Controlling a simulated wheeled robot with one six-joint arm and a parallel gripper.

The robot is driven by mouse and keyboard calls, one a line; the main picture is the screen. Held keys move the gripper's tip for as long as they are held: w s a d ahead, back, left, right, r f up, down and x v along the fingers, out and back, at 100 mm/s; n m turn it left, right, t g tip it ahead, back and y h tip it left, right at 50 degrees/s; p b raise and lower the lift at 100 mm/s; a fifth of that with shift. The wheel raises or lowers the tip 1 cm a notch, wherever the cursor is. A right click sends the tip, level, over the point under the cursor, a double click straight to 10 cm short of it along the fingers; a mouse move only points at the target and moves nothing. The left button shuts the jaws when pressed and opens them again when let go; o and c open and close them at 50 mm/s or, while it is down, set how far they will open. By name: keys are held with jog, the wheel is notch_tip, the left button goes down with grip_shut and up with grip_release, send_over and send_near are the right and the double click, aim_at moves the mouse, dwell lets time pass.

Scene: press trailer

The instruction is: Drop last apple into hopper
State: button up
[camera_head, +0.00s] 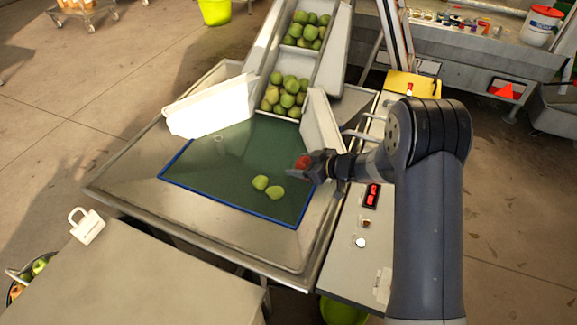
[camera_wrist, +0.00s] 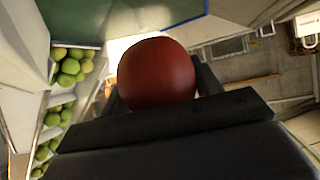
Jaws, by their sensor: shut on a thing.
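A red apple (camera_wrist: 156,74) is held between the fingers of my gripper (camera_head: 303,168). In the head view the red apple (camera_head: 303,161) shows small at the gripper's tip, above the right part of the hopper's green floor (camera_head: 220,165). Two green apples (camera_head: 267,187) lie on that floor, a little left of and below my gripper in the picture. The green floor has a blue edge and sits in a wide metal tray (camera_head: 130,180). The gripper's fingers are partly hidden by the apple in the wrist view.
A stepped conveyor (camera_head: 325,75) with many green apples rises at the back. White side panels (camera_head: 215,105) flank its foot. A control box (camera_head: 345,235) with a red display stands to the right. A metal table (camera_head: 150,285) with a white mug (camera_head: 87,226) is at front left.

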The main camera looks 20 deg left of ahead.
jog(key=s+a+f+n+g+b, duration=0.2)
jog(key=a+f+b, duration=0.1)
jog(key=f+b, duration=0.2)
notch_tip(320, 180, down, 3)
jog(key=shift+a+r+n+g+y, duration=0.2)
jog(key=shift+a+n+g+y, duration=0.1)
jog(key=shift+g, duration=0.1)
jog(key=o, duration=1.2)
jog(key=shift+c, duration=0.2)
jog(key=shift+r, duration=0.15)
notch_tip(320, 180, up, 10)
jog(key=shift+f, duration=0.2)
